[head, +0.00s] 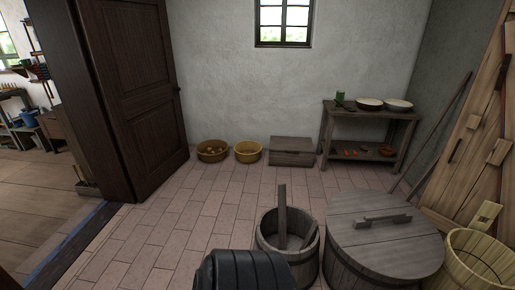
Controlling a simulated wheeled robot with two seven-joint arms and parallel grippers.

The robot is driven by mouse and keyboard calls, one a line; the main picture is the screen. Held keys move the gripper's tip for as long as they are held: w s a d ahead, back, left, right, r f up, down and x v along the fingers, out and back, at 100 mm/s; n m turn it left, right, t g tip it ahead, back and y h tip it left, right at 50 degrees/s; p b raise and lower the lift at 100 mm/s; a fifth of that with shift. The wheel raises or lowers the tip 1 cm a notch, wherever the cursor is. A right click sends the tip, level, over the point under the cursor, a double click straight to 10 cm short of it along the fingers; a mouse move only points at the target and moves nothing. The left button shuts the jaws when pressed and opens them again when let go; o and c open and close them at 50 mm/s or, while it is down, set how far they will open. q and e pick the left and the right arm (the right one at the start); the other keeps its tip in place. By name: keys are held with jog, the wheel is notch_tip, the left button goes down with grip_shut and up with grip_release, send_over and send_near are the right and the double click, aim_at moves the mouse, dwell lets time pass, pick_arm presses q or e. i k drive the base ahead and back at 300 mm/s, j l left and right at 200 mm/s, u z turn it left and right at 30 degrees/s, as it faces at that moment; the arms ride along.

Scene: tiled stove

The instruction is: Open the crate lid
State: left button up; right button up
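A low brown wooden crate (293,151) sits on the tiled floor against the back wall in the head view, between a yellow basin and a side table. Its flat lid looks closed. Neither of my grippers is in the head view. The crate is far across the room from me, and nothing blocks my sight of it.
Two basins (248,151) stand left of the crate. A side table (369,128) with bowls is to its right. A wooden bucket (286,240), a lidded round tub (383,238) and a yellowish tub (472,262) stand close. Tiled floor (165,220) is clear at left, beside an open door (142,95).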

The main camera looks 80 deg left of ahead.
aim_at(280, 143)
jog(key=u, duration=2.25)
jog(key=i+j+u, duration=1)
jog(key=i, duration=0.3)
jog(key=i+u, duration=0.35)
jog(key=i+l+z, duration=0.1)
jog(key=i+z, duration=0.2)
jog(key=i, duration=0.2)
jog(key=i+z, duration=0.35)
jog(key=i, duration=0.15)
jog(key=i+j+z, duration=0.3)
jog(key=i, duration=0.2)
jog(key=i+j+z, duration=0.15)
jog(key=i+z, duration=0.2)
jog(key=i, duration=0.15)
